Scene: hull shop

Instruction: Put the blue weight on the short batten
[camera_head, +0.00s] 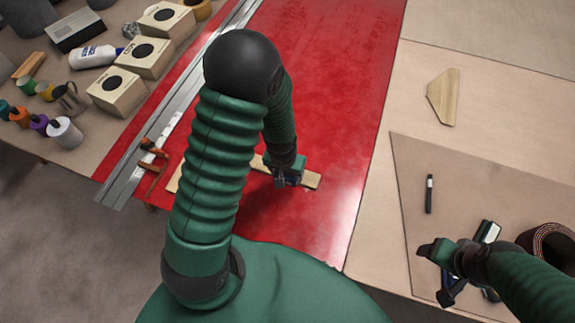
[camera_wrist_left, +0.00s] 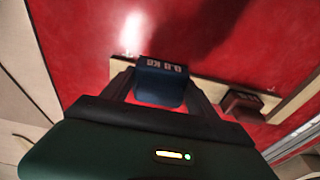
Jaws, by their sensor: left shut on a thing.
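The blue weight (camera_wrist_left: 160,85), with pale lettering on its top edge, is between the fingers of my left gripper (camera_wrist_left: 160,92), which is shut on it. In the head view my left gripper (camera_head: 288,180) is low over the wooden batten (camera_head: 311,180), which lies on the red surface. In the left wrist view the batten (camera_wrist_left: 208,91) runs behind the weight; I cannot tell whether they touch. A dark red weight (camera_wrist_left: 243,104) sits on the batten to the right. My right gripper (camera_head: 450,262) is over the right-hand board; its finger opening is unclear.
Boxes (camera_head: 145,58), bottles and pots crowd the left table. A marker (camera_head: 429,194), a wood offcut (camera_head: 444,97) and a brown roll (camera_head: 552,243) lie at right.

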